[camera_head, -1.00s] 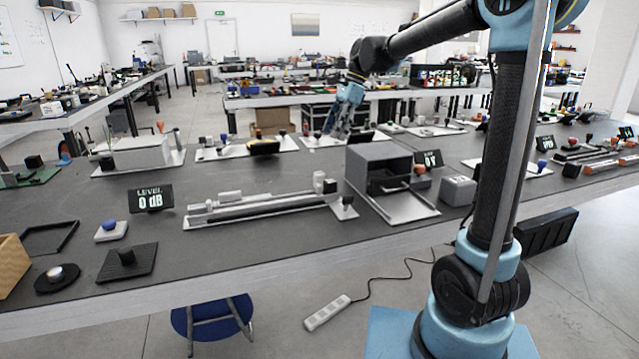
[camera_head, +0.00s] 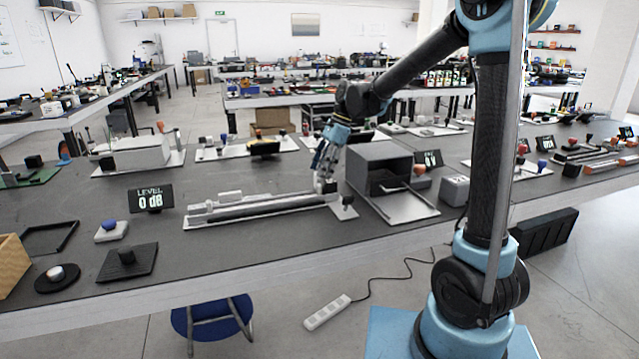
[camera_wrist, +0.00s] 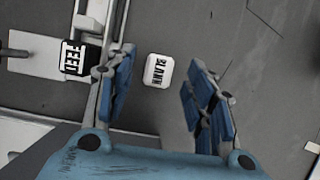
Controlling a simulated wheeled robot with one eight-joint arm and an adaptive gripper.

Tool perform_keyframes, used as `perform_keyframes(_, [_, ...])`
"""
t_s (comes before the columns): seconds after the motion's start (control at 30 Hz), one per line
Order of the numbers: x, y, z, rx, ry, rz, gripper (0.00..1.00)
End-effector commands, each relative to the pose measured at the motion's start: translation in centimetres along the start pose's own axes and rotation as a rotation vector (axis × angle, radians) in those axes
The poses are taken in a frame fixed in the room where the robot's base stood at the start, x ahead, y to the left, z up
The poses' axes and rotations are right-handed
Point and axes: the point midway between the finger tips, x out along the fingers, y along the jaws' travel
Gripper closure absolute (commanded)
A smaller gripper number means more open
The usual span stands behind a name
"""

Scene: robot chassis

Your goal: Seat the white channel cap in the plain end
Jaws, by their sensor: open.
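The long channel fixture (camera_head: 265,208) lies on the dark bench in the head view, with a pale rail along it. My gripper (camera_head: 325,184) points down over its right end and hides part of it. In the wrist view my gripper (camera_wrist: 160,66) is open, with one blue finger on each side. A small white block lettered PLAIN (camera_wrist: 158,71), which looks like the white cap, shows between the fingers, apart from both. A black block with a white FEED label (camera_wrist: 78,57) sits beside the left finger, at the end of a pale rail (camera_wrist: 38,53).
A grey open-front box (camera_head: 382,165) stands close right of my gripper. A black knob (camera_head: 347,200) is on a plate beside the fixture's right end. A LEVEL display (camera_head: 150,198) reading 0 dB stands left. The bench front edge before the fixture is clear.

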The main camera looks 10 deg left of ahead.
Motion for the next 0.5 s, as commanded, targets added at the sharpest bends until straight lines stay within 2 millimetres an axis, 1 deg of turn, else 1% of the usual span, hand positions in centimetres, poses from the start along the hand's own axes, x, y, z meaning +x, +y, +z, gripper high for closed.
perform_keyframes(0.1, [1.6,0.1,0.0,-0.002,0.0,0.0,0.51])
perform_keyframes(0.2, [2.4,0.1,0.0,-0.001,0.0,0.0,0.51])
perform_keyframes(0.3, [2.8,0.2,0.0,0.0,0.0,0.0,0.51])
perform_keyframes(0.5, [2.8,0.2,0.0,0.0,0.0,0.0,0.51])
